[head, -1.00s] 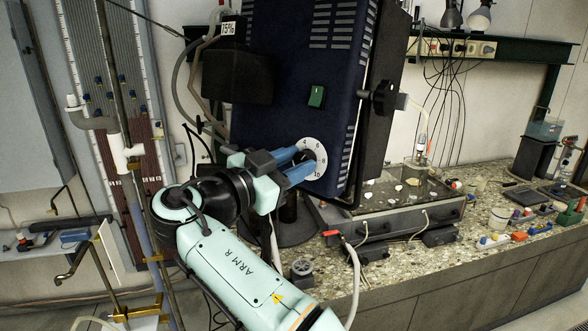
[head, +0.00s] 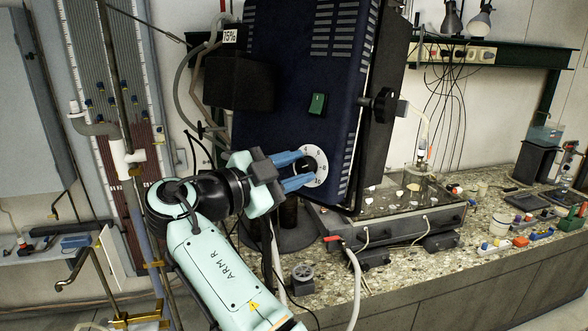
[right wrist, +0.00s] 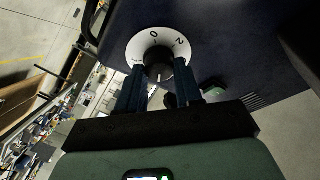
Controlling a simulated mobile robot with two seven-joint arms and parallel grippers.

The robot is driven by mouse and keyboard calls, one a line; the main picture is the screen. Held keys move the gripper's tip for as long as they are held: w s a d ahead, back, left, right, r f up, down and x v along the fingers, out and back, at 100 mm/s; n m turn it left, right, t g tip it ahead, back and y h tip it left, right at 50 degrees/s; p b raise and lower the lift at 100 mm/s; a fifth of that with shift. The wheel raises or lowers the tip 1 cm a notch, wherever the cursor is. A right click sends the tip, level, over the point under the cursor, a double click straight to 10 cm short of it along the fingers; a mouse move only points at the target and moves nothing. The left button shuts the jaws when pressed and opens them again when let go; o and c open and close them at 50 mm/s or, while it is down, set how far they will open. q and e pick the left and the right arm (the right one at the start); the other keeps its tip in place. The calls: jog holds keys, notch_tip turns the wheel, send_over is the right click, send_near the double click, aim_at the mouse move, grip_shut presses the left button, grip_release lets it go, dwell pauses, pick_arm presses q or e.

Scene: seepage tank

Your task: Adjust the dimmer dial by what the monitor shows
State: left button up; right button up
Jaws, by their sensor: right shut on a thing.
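The dimmer dial has a white numbered plate (head: 318,153) on the lower front of a dark blue housing (head: 290,100). Its dark knob shows in the right wrist view (right wrist: 158,62), between the blue fingers, with 0 and 2 readable on the plate. My right gripper (head: 306,170) is shut on the knob, and its fingers hide part of the dial in the head view. My left gripper is not in view.
A green switch (head: 317,105) sits above the dial. A glass-topped unit (head: 385,215) stands on the speckled bench to the right, with hoses in front. Small coloured items (head: 500,243) lie farther right. Pipes and a tube board (head: 110,80) stand at left.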

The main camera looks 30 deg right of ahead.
jog(key=shift+r, duration=0.15)
jog(key=o, duration=1)
jog(key=shift+s, duration=0.1)
jog(key=shift+o, duration=0.2)
jog(key=shift+a, duration=0.25)
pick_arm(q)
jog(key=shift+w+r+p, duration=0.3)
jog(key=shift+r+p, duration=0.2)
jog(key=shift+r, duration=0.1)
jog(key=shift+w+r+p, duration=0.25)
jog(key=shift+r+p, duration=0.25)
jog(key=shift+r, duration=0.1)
pick_arm(e)
jog(key=s+a, duration=0.2)
jog(key=a, duration=1)
jog(key=shift+s+a, duration=0.25)
jog(key=shift+a, duration=0.1)
